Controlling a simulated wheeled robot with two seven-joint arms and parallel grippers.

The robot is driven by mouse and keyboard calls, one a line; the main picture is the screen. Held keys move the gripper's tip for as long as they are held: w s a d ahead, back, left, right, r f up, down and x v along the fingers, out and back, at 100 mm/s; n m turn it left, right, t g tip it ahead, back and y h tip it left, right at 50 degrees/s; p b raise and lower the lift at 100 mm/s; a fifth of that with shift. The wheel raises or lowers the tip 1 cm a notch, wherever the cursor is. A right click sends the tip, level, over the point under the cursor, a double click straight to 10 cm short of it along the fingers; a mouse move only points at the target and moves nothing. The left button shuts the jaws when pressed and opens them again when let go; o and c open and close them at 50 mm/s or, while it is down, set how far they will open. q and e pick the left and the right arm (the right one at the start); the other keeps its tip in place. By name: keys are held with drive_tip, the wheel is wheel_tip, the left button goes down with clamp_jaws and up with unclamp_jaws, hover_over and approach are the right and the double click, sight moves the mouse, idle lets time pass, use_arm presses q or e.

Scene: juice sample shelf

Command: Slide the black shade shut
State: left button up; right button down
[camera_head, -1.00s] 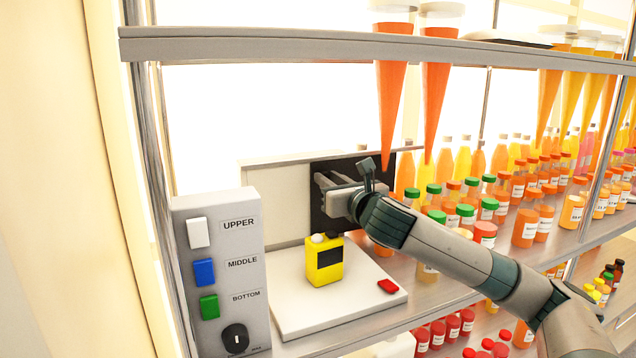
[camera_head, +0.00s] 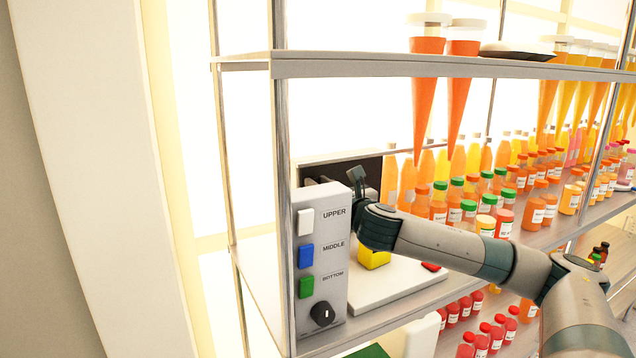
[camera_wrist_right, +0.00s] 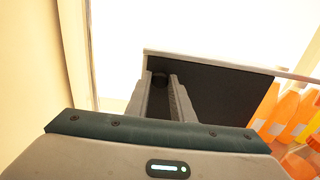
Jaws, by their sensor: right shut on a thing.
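The black shade (camera_head: 366,170) is a dark panel under a pale rail at the back of the shelf, behind the white platform (camera_head: 405,285). In the right wrist view, the shade (camera_wrist_right: 228,98) reaches from the fingers to the orange bottles on the right. My left gripper is not in view.
The grey control box (camera_head: 334,222) with white, blue and green buttons and a black dial stands at front left. A yellow container (camera_head: 376,257) and a red cap (camera_head: 431,267) are on the platform. Bottles crowd the right, and orange cones (camera_head: 425,100) hang above.

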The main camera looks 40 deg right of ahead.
drive_tip(key=shift+a+f, duration=0.1)
drive_tip(key=c, duration=1.6)
unclamp_jaws()
drive_tip(key=shift+w+a, duration=0.1)
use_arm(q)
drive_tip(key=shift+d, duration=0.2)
use_arm(e)
drive_tip(key=shift+o, duration=0.2)
drive_tip(key=shift+w+a, duration=0.1)
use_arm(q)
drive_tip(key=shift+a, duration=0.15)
use_arm(e)
drive_tip(key=shift+r, duration=0.2)
